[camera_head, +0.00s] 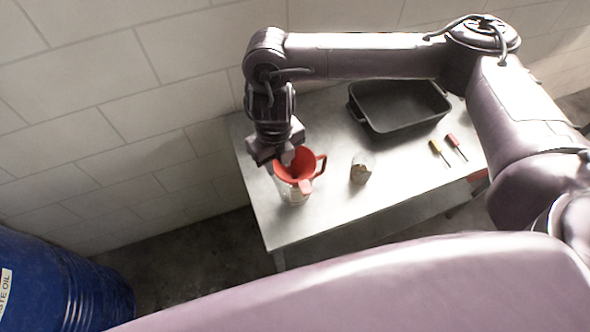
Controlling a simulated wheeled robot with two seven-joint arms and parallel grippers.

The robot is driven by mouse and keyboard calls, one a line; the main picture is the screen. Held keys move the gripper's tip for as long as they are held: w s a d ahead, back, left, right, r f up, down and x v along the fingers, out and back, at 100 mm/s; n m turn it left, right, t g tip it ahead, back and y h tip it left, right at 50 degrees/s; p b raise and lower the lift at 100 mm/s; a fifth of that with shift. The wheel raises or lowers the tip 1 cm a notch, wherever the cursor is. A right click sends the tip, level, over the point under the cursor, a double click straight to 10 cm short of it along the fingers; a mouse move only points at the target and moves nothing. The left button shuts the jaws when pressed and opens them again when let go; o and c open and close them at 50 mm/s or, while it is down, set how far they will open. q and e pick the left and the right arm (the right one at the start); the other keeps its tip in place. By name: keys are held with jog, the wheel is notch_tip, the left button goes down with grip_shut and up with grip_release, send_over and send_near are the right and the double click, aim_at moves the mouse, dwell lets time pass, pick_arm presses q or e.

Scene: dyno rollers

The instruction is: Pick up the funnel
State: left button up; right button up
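The red funnel (309,168) sits at the left end of the metal table, with a handle loop on its right side. Its lower part is in or in front of a pale, clear-looking container (291,193). My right gripper (287,157) points down over the funnel's mouth, at its back left rim. The fingers are small and partly hidden against the funnel, so I cannot tell whether they are open or touching it. My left gripper is not in view.
A black tray (364,124) stands at the back of the metal table (330,215). A small can (361,169) stands right of the funnel. Two screwdrivers (437,150) lie farther right. A blue drum (75,285) is on the floor at lower left. The table's front middle is clear.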

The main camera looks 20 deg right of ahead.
aim_at(279, 174)
jog(key=shift+w+d+f+p, duration=0.1)
jog(key=shift+w+f+p, duration=0.15)
jog(key=shift+f, duration=1)
jog(key=shift+w+f+p, duration=0.15)
jog(key=shift+f+p, duration=0.05)
jog(key=shift+f, duration=1.05)
grip_shut()
jog(key=shift+s, duration=0.1)
